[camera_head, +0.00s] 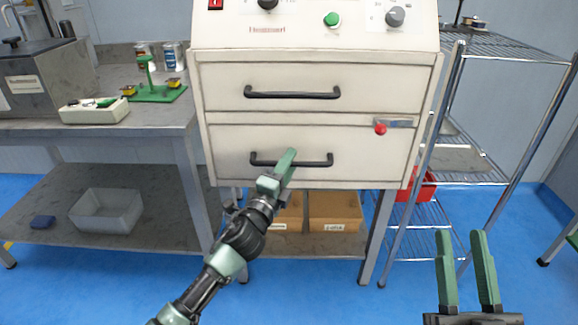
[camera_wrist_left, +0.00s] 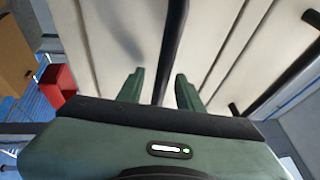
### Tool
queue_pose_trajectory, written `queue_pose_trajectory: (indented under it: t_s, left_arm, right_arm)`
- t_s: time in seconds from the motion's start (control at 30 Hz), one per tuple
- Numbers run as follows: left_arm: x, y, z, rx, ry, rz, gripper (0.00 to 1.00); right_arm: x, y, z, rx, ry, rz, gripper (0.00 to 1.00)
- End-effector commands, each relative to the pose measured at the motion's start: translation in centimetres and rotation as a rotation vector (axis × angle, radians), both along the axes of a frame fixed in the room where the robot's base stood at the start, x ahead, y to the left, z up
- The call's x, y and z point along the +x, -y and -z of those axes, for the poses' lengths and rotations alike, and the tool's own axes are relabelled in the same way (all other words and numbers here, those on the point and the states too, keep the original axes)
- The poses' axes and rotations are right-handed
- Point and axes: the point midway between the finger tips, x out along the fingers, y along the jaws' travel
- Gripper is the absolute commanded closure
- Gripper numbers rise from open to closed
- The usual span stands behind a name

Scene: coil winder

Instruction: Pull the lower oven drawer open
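The white oven has an upper drawer (camera_head: 380,85) and a lower drawer (camera_head: 232,142), both closed flush with the front. The lower drawer has a black bar handle (camera_head: 315,163), and a red knob (camera_head: 380,128) sits near its upper right. My left gripper (camera_head: 287,160) is at this handle, near its middle. In the left wrist view, the handle (camera_wrist_left: 172,50) runs between the two spread fingers of my left gripper (camera_wrist_left: 160,90), with a gap on each side. My right gripper (camera_head: 465,262) is open and empty at lower right, away from the oven.
A wire shelf rack (camera_head: 475,165) with a red bin (camera_head: 418,186) stands right of the oven. A workbench (camera_head: 150,118) with a green stand (camera_head: 155,93) is on the left. Cardboard boxes (camera_head: 335,210) sit below the oven. The blue floor in front is clear.

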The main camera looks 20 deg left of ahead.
Motion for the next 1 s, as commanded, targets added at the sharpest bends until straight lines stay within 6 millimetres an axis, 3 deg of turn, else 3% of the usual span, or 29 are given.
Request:
queue_pose_trajectory:
  t_s: [0.23,0.37,1.0]
  left_arm:
    - [0.10,0.03,-0.01,-0.001,-0.001,0.000,0.64]
    - [0.09,0.03,0.01,-0.001,-0.001,0.000,1.00]
    - [0.07,0.03,0.11,-0.001,-0.002,0.000,1.00]
  right_arm:
    - [-0.04,-0.01,-0.08,0.001,0.005,0.000,0.64]
    - [-0.03,-0.01,-0.06,0.001,0.004,0.000,0.64]
    - [-0.01,-0.02,0.01,0.001,0.002,-0.001,0.64]
